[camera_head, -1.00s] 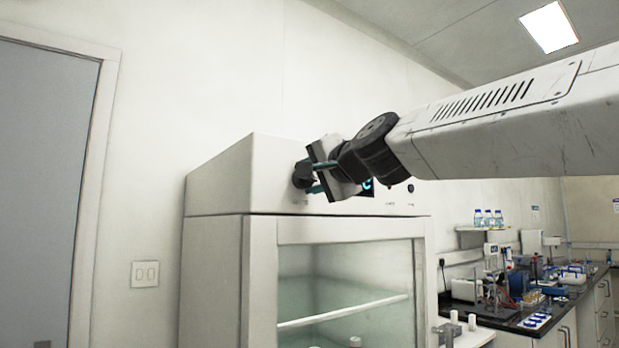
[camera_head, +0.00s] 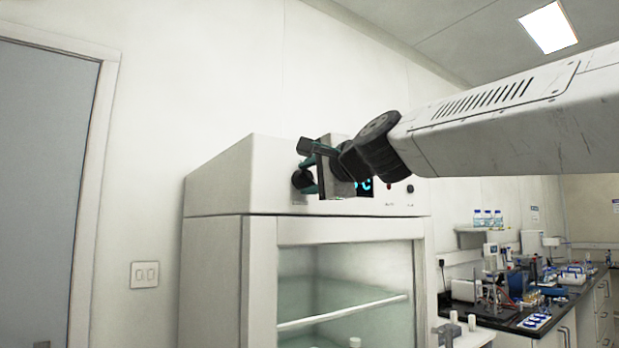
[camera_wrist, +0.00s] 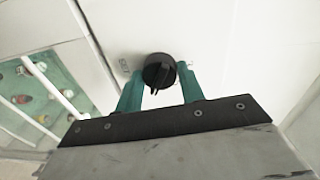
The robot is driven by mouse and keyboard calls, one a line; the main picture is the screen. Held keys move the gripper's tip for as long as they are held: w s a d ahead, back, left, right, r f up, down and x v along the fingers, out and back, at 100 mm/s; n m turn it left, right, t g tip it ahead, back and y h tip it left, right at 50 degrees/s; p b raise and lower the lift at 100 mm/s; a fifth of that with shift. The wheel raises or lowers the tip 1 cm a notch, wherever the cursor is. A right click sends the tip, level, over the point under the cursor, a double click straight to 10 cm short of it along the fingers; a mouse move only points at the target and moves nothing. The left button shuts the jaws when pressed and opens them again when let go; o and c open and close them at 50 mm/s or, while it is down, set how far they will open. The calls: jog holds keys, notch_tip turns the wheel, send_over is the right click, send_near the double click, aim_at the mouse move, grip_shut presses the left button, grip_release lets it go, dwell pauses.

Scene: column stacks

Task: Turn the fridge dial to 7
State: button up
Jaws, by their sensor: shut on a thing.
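The fridge (camera_head: 215,240) is a white cabinet with a glass door and a sloped top panel. Its dial (camera_wrist: 158,70) is a round black knob on that panel, and it also shows at the left of the panel in the head view (camera_head: 299,182). My gripper (camera_head: 305,170) is shut on the dial, with one teal finger on each side of it in the wrist view (camera_wrist: 160,80). The panel display (camera_head: 365,185) shows cyan characters, but my gripper hides part of it, so I cannot read the number. The dial's marks are too small to read.
Small knobs (camera_head: 410,189) sit on the panel right of the display. Vials and shelves show behind the glass. A lab bench (camera_head: 510,322) with several instruments stands at the right. A door (camera_head: 45,190) is at the left.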

jog(key=o, duration=1)
jog(key=shift+c, duration=0.2)
jog(key=v, duration=0.7)
jog(key=shift+s+d, duration=0.2)
jog(key=shift+s, duration=0.15)
